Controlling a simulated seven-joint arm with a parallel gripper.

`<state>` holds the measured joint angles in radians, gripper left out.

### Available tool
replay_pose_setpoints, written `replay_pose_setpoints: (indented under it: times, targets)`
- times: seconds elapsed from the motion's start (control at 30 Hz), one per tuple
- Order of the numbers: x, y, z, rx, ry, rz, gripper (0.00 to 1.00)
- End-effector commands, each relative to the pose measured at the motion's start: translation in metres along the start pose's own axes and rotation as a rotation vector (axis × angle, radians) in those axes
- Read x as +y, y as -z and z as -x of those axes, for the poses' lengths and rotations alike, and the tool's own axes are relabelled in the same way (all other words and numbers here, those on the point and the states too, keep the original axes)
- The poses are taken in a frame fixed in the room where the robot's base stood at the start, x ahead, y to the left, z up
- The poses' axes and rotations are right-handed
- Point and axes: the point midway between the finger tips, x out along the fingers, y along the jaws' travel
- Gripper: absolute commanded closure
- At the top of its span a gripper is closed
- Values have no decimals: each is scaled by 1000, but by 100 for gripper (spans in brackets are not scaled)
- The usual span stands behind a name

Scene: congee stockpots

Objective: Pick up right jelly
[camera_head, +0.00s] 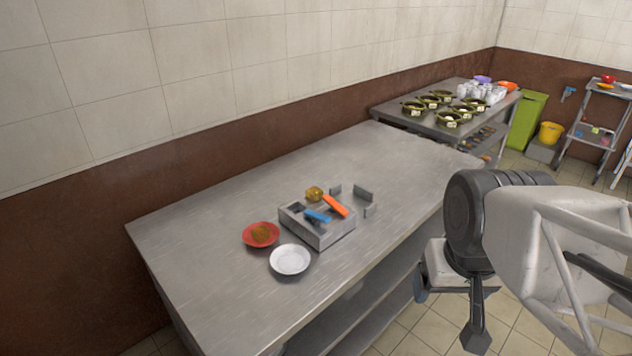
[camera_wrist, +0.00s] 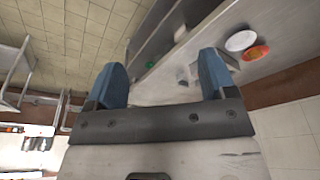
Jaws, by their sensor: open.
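A yellow-brown jelly-like lump (camera_head: 314,193) sits at the back edge of a grey divided box (camera_head: 322,235) on the steel table. A browner lump (camera_head: 261,232) lies on a red plate (camera_head: 250,241) to its left. The red plate also shows in the wrist view (camera_wrist: 256,53), with a lump on it. My gripper (camera_wrist: 163,75) is open, with two blue fingers apart and nothing between them. In the head view my arm is at the right, off the table's right side and well apart from both lumps. The box and right lump are not clear in the wrist view.
A white plate (camera_head: 290,260) is in front of the box. Blue-handled (camera_head: 317,216) and orange-handled (camera_head: 336,206) tools lie on the box. Small grey brackets (camera_head: 364,194) stand right of it. The table (camera_head: 400,165) is bare toward the back right. Pots (camera_head: 448,119) stand on a farther table.

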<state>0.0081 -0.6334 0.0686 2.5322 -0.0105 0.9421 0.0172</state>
Motion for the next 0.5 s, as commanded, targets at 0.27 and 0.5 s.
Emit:
replay_pose_setpoints:
  times: [0.27,0.5]
  targets:
    - [0,2,0,-2,-3,6,23]
    - [1,19,-3,-28,-43,87,23]
